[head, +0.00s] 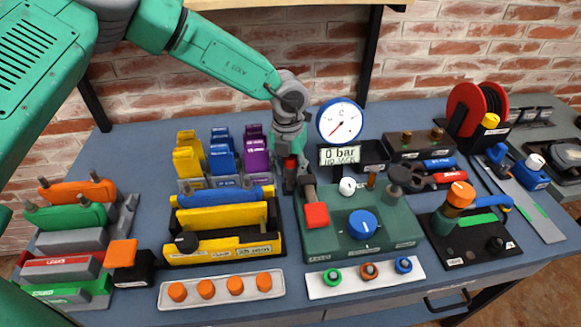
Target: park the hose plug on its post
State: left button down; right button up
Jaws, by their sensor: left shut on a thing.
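My left gripper (297,187) points down at the left edge of the green test unit (325,240). It is shut on a mostly hidden thing; a bit of red shows between its fingers. I cannot tell whether this is the hose plug. Just beside the fingertips is a red block (317,214) on a grey stem. A dark round fitting (398,175) sits at the unit's back right. A short brown post (371,177) stands left of that fitting. I cannot tell which post belongs to the plug. My right gripper is out of view.
A gauge (340,120) and a "0 bar" display (340,155) stand behind the unit. A blue knob (362,224) is on the unit's top. A yellow-and-black rack (225,220) is close left. A black plate with an orange-topped fitting (461,194) is right. A red reel (478,105) is at back right.

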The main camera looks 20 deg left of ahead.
pick_arm(q)
jog(key=shift+f+b, duration=0.3)
jog(key=shift+f, duration=0.65)
jog(key=c, duration=0.8)
grip_release()
jog(key=shift+o, duration=0.2)
jog(key=shift+r, duration=0.15)
notch_tip(320, 180, up, 4)
jog(key=p, duration=0.3)
jog(key=shift+f, duration=0.25)
jog(key=shift+r+p, duration=2.05)
jog(key=shift+r, duration=0.15)
jog(key=shift+f, duration=0.15)
